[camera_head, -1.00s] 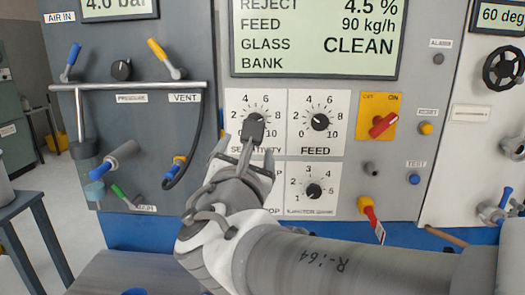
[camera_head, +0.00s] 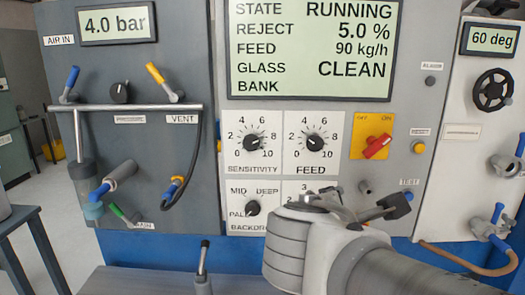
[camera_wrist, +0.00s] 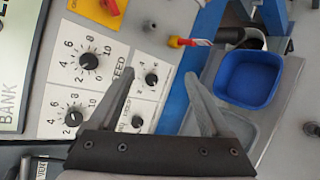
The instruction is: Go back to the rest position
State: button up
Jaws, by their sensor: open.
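The sensitivity knob (camera_head: 252,143), feed knob (camera_head: 316,142) and backdrop knob (camera_head: 252,208) are uncovered. My arm hides most of the dial right of the backdrop knob. The display (camera_head: 315,50) reads RUNNING, reject 5.0 %, feed 90 kg/h, glass CLEAN.
A red switch (camera_head: 377,146) on a yellow plate is right of the feed dial. A lever (camera_head: 203,265) stands at the lower middle. Pipes and valves (camera_head: 125,107) are left; open floor lies far left.

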jog(key=s+d+f+m+g+y+p, duration=0.1)
jog(key=s+d+f+m+g+p, duration=0.2)
jog(key=s+m, duration=0.4)
jog(key=shift+s+a+f+m+g+y+p, duration=0.15)
jog(key=shift+s+a+m+g+y+p, duration=0.25)
jog(key=shift+s+m+y, duration=0.95)
jog(key=shift+s+a+f+m+g+y+p, duration=0.1)
jog(key=shift+s+a+m+g+y+p, duration=0.3)
jog(key=shift+m, duration=1.85)
jog(key=shift+s+a+f+m+g+y+p, duration=0.2)
jog(key=shift+s+m+g+y, duration=0.6)
jog(key=shift+m, duration=1)
jog(key=shift+w, duration=0.15)
dwell(1.8)
